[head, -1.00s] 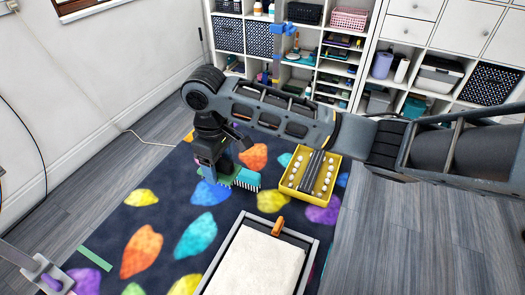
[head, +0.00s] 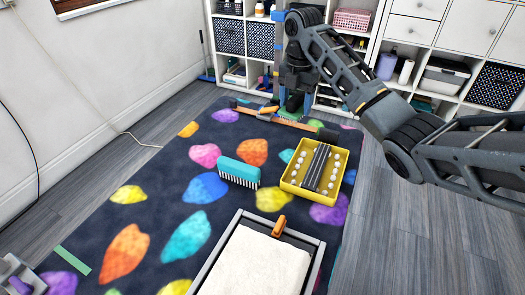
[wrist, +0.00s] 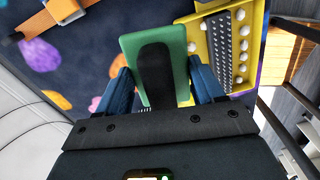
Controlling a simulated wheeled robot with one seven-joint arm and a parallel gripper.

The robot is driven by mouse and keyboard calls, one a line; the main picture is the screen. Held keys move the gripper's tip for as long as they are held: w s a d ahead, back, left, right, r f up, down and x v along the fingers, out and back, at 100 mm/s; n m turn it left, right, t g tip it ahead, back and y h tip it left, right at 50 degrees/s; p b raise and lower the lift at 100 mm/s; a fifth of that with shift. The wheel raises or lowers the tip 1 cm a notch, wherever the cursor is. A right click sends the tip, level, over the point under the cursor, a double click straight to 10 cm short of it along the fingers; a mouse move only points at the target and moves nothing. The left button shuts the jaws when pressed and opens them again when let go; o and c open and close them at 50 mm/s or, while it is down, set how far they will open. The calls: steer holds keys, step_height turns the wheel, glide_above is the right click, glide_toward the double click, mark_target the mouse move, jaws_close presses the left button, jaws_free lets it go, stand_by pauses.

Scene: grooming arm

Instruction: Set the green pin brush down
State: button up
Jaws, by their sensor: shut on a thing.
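The green pin brush (wrist: 180,45) is between the two blue fingers of my gripper (wrist: 162,88) in the wrist view. It shows as a green block with a black pad; a few pale pins show at its lower edge. In the head view my gripper (head: 296,106) hangs at the back of the patterned mat (head: 150,225), and only a green sliver of the brush (head: 308,102) shows. My gripper is shut on the brush. I cannot tell whether the brush touches anything below it.
A teal brush with white bristles (head: 239,170) lies on the mat. A yellow tray (head: 287,186) with white balls and a dark strip is right of it. An orange bar (head: 268,119) lies by my gripper. A grey-framed white pad (head: 262,262) is in front; shelves (head: 345,60) stand behind.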

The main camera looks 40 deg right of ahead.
steer(key=shift+s+d+f+n, duration=0.1)
steer(key=shift+s+d+n, duration=0.1)
steer(key=shift+d+n, duration=0.25)
steer(key=shift+s+d+f+n, duration=0.1)
steer(key=shift+s+d+n, duration=0.15)
steer(key=shift+d, duration=0.25)
steer(key=shift+f+b, duration=0.1)
steer(key=shift+b, duration=0.2)
steer(key=w+a+f, duration=0.2)
steer(key=a, duration=0.1)
steer(key=w+a+f, duration=0.2)
steer(key=w, duration=0.1)
steer(key=w+a+f, duration=0.2)
steer(key=a, duration=0.1)
steer(key=shift+w+a+f, duration=0.15)
steer(key=shift+a+f, duration=0.15)
steer(key=shift+f, duration=2.1)
steer(key=shift+f, duration=0.2)
steer(key=o, duration=0.9)
steer(key=shift+o, duration=0.2)
steer(key=shift+r, duration=0.1)
